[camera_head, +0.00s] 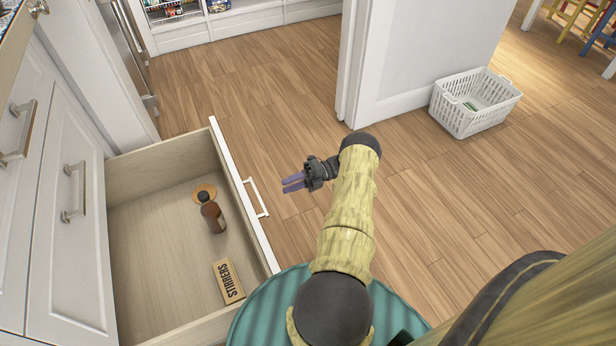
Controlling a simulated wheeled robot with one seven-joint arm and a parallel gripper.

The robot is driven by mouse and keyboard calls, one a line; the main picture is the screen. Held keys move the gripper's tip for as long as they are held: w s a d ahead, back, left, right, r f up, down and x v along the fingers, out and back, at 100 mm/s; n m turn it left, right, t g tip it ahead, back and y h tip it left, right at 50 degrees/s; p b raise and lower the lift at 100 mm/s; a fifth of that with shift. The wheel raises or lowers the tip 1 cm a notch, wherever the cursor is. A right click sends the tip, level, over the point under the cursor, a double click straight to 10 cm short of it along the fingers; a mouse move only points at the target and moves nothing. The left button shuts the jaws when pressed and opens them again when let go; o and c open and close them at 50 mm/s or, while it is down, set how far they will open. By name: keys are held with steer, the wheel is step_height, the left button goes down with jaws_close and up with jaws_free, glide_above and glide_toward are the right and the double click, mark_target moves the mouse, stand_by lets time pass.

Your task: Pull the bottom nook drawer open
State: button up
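The bottom nook drawer (150,255) stands pulled out from the cabinet at the left. Its white front panel (232,178) faces right and carries a white bar handle (257,197).
Closed cabinet fronts with metal handles (73,192) stand at the left. A white laundry basket (475,102) stands on the floor at the right, beside a white wall end (385,60). The wooden floor (260,90) beyond the drawer is clear.

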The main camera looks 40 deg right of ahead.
steer(key=v, duration=0.6)
steer(key=shift+b, duration=0.4)
steer(key=w+a+r+n+g+h+p, duration=0.25)
steer(key=a+r+n+h, duration=0.25)
steer(key=a+r+n, duration=0.45)
steer(key=w+a+r+n+g+h+p, duration=0.25)
steer(key=a+r+n+g+h, duration=0.2)
steer(key=a+r+n, duration=0.45)
steer(key=s+a+r+n+t+h+p, duration=0.35)
steer(key=s+a+r+n, duration=0.25)
steer(key=s+r+n, duration=0.3)
steer(key=s+a+r+n+t+h+p, duration=0.25)
steer(key=s+a+r+n+h, duration=0.35)
steer(key=r+n, duration=0.5)
step_height(320, 180, up, 36)
steer(key=s+g+y+p, duration=0.1)
steer(key=p, duration=3.6)
steer(key=shift+d+r+y+p, duration=0.2)
steer(key=shift+d+y+p, duration=0.1)
steer(key=shift+d+p, duration=0.1)
steer(key=shift+s+n, duration=0.1)
steer(key=shift+n, duration=0.15)
